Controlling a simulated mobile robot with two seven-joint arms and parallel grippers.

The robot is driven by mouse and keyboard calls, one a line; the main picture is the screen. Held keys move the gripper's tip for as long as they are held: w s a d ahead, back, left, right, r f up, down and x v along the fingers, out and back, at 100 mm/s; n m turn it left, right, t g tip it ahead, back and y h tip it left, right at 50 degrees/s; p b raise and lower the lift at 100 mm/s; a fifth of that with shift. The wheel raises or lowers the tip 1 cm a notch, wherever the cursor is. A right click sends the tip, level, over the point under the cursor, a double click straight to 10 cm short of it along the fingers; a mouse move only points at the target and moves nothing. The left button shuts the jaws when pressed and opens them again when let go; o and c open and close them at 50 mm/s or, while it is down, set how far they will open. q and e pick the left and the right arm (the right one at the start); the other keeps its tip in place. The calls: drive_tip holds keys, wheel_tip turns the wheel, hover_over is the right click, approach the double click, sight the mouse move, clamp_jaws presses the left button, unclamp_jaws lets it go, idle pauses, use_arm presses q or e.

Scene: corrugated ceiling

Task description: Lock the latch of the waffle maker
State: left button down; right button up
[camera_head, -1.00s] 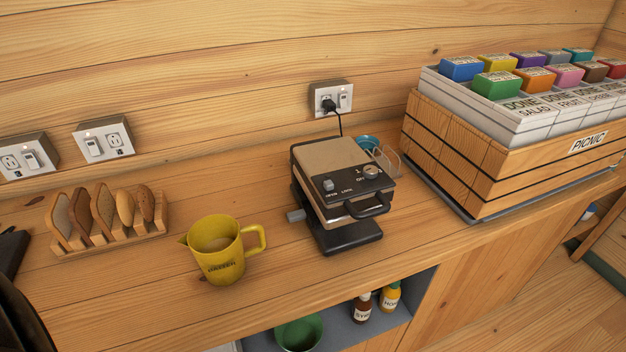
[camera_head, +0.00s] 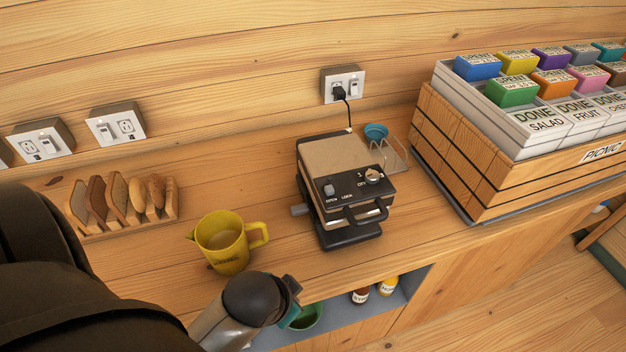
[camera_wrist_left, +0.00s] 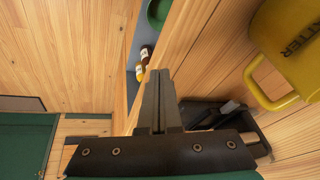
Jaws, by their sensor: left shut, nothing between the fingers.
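The waffle maker (camera_head: 350,157) stands on the wooden counter with its lid down. Its dark front panel carries a small grey latch (camera_head: 329,190) near the "OPEN LOCK" lettering, a round knob and a black front handle (camera_head: 366,213). Which position the latch is in is too small to tell. My left arm comes in at lower left in the head view, at the counter's front edge, left of and apart from the waffle maker. In the left wrist view, my left gripper (camera_wrist_left: 158,98) is shut and empty. A dark object (camera_wrist_left: 222,112), probably the waffle maker, shows behind it. My right gripper is out of view.
A yellow pitcher (camera_head: 222,242) stands left of the waffle maker, near my left arm. A bread rack (camera_head: 125,226) is farther left. A wooden picnic crate (camera_head: 465,150) stands right. A power cord (camera_head: 349,115) runs to the wall outlet. Bottles (camera_head: 387,286) sit on the shelf below.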

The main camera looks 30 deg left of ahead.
use_arm(q)
drive_tip(key=w+a+r+m+t+y, duration=0.1)
drive_tip(key=w+a+r+m+t, duration=0.4)
drive_tip(key=a+m, duration=0.3)
drive_tip(key=w+a+r+m+t+y, duration=0.1)
drive_tip(key=w+a+r+m+t, duration=0.3)
drive_tip(key=a+r+m, duration=0.35)
drive_tip(key=s+r+m+g+h, duration=0.1)
drive_tip(key=m+h, duration=0.3)
drive_tip(key=m, duration=0.4)
drive_tip(key=s+d+r+m+g+h, duration=0.1)
drive_tip(key=m+h, duration=0.3)
drive_tip(key=m, duration=0.5)
drive_tip(key=s+r+m+h, duration=0.1)
drive_tip(key=m+h, duration=0.3)
drive_tip(key=m, duration=0.4)
drive_tip(key=shift+s+d+r+m+g+p, duration=0.15)
drive_tip(key=shift+s+r+m+g+p, duration=0.2)
drive_tip(key=shift+s, duration=0.35)
